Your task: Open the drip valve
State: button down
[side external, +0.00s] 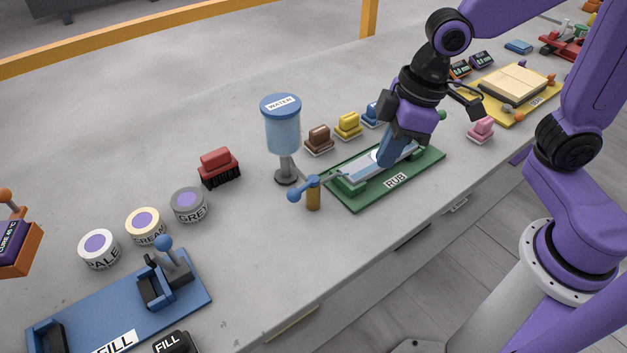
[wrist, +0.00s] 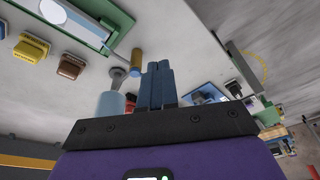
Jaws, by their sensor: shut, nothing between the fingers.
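The light-blue water tank (side external: 283,135), labelled WATER, stands on a grey stem and base left of the green RUB tray. The drip valve shows beside it as a blue ball-ended handle (side external: 294,195) on a brass post (side external: 313,194), with a thin pipe near it. My gripper (side external: 384,163) is shut and empty, pointing down over the tray, right of the valve; its height is hard to tell. In the wrist view my gripper (wrist: 157,66) has its blue fingers together.
The green RUB tray (side external: 367,201) holds a pale piece beneath my fingers. Brown (side external: 319,138), yellow (side external: 347,125) and blue blocks stand behind it. A red brush (side external: 218,168) and several round tins lie left. The slab before the valve is clear.

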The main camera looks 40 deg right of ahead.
aim_at(299, 191)
jog(key=w+a+f, duration=0.8)
jog(key=w+f, duration=0.1)
jog(key=f, duration=0.1)
jog(key=shift+w+a+m+t, duration=0.15)
jog(key=shift+a+m+t, duration=0.05)
jog(key=shift+m+t, duration=0.2)
jog(key=shift+f, duration=0.1)
dwell(0.4)
jog(key=shift+w+a+f, duration=0.1)
jog(key=shift+w+a, duration=0.45)
jog(key=shift+w+a+y, duration=0.15)
jog(key=shift+w+y, duration=0.05)
jog(key=shift+y, duration=0.1)
jog(key=shift+s, duration=0.1)
